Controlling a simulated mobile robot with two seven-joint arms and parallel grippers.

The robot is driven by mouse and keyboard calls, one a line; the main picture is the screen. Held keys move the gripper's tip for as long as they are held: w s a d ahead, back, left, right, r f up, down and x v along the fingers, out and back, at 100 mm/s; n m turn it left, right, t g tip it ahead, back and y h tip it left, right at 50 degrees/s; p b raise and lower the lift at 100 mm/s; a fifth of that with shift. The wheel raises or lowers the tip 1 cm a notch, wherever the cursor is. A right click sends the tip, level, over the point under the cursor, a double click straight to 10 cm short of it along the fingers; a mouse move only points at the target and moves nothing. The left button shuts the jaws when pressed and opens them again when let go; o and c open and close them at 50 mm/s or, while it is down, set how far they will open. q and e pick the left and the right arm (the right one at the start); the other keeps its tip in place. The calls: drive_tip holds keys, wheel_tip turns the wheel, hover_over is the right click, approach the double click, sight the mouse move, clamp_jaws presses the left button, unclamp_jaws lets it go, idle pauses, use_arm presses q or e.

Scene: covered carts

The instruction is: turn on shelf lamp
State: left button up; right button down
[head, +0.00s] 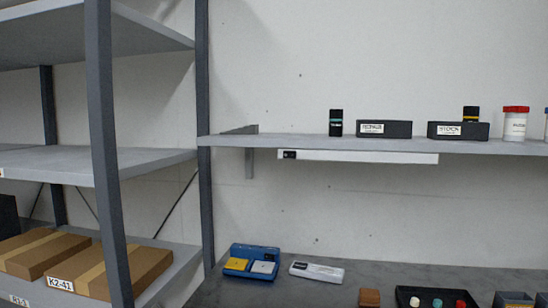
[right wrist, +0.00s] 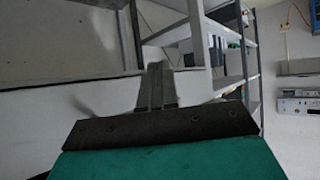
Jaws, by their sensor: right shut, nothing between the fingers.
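The shelf lamp (head: 365,157) is a long pale bar fixed under the wall shelf in the head view. It looks unlit. A small black switch (head: 289,155) sits at its left end. My right gripper (right wrist: 156,72) shows in the right wrist view, its fingers together with nothing between them. It is away from the lamp, which I do not see in that view. Neither gripper shows in the head view.
The wall shelf (head: 230,141) carries black boxes and small containers. Below it, the grey worktop (head: 320,285) holds a blue case (head: 236,274), a white device (head: 316,272) and a black tray (head: 403,291). A grey rack post (head: 205,190) stands left. The space between lamp and worktop is clear.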

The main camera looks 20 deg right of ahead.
drive_tip(key=shift+w+a, duration=0.2)
